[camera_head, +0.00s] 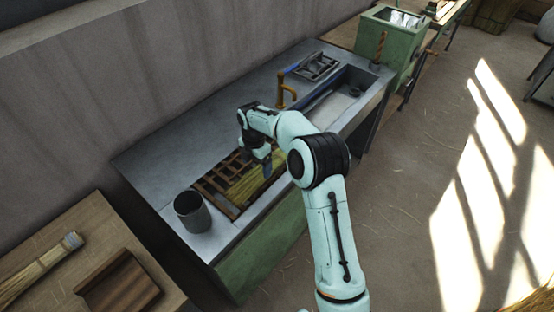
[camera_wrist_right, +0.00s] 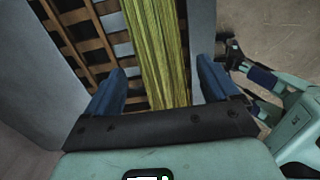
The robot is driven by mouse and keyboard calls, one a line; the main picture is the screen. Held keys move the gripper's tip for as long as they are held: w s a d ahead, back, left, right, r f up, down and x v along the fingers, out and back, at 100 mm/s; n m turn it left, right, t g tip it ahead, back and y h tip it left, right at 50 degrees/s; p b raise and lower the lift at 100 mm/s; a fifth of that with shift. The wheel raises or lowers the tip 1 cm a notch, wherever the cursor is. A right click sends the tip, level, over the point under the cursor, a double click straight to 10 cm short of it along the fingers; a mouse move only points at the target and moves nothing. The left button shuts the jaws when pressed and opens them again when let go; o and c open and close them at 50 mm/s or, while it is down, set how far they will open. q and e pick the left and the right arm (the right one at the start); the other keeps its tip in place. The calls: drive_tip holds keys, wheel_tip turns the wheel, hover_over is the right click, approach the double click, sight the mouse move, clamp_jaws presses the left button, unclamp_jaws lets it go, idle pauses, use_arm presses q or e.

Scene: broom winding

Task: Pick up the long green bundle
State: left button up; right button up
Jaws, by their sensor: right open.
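The long green bundle (camera_head: 244,189) is a yellow-green sheaf of stalks. It lies on a wooden slatted rack (camera_head: 213,187) set into the grey counter. In the right wrist view the bundle (camera_wrist_right: 158,45) runs lengthwise between the two blue fingers. My right gripper (camera_head: 260,160) is above the bundle, pointing down. In its wrist view the right gripper (camera_wrist_right: 160,85) is open, one finger on each side of the bundle; contact cannot be told. A second arm with dark and blue end parts (camera_wrist_right: 262,88) shows at the right of the wrist view, probably my left; its jaws are unclear.
A grey metal cup (camera_head: 192,212) stands on the counter left of the rack. A brass tap (camera_head: 287,94) and sink lie behind. A wooden table (camera_head: 60,250) with a broom (camera_head: 40,268) is at lower left. Open floor (camera_head: 400,190) lies right.

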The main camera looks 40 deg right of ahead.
sight(257, 171)
drive_tip(key=shift+w+f, duration=0.1)
drive_tip(key=shift+f, duration=2.6)
drive_tip(key=c, duration=1.2)
